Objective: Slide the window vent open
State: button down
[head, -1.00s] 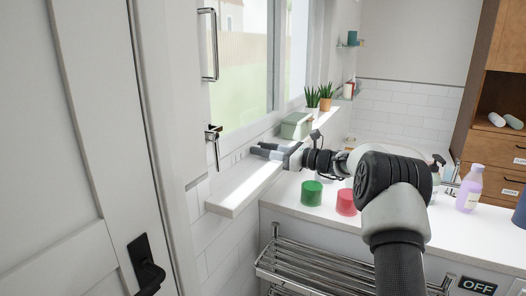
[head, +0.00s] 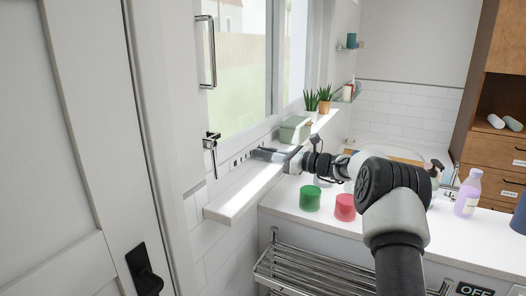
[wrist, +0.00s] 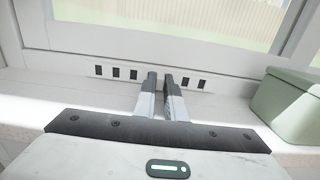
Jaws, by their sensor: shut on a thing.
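The window vent (wrist: 116,73) is a pale strip low on the window frame with a row of small dark slots, several left of my fingers and a few to the right. It also shows in the head view (head: 238,160), just left of my fingertips. My gripper (wrist: 161,78) reaches over the sill to the vent, its two fingers close together with a narrow gap. It is shut on the vent's slider, which the fingertips hide. In the head view my gripper (head: 260,153) lies level above the sill.
A green box (wrist: 292,105) stands on the sill (head: 235,200) close to the right of my gripper. Potted plants (head: 311,102) stand beyond it. A green cup (head: 310,198) and a red cup (head: 345,207) stand on the counter. A window handle (head: 211,143) is at the left.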

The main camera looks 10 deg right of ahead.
jog(key=c, duration=1.8)
grip_release()
jog(key=p+v, duration=0.1)
jog(key=v, duration=1.6)
jog(key=shift+d, duration=0.2)
jog(key=shift+s+a, duration=0.1)
jog(key=shift+s, duration=0.05)
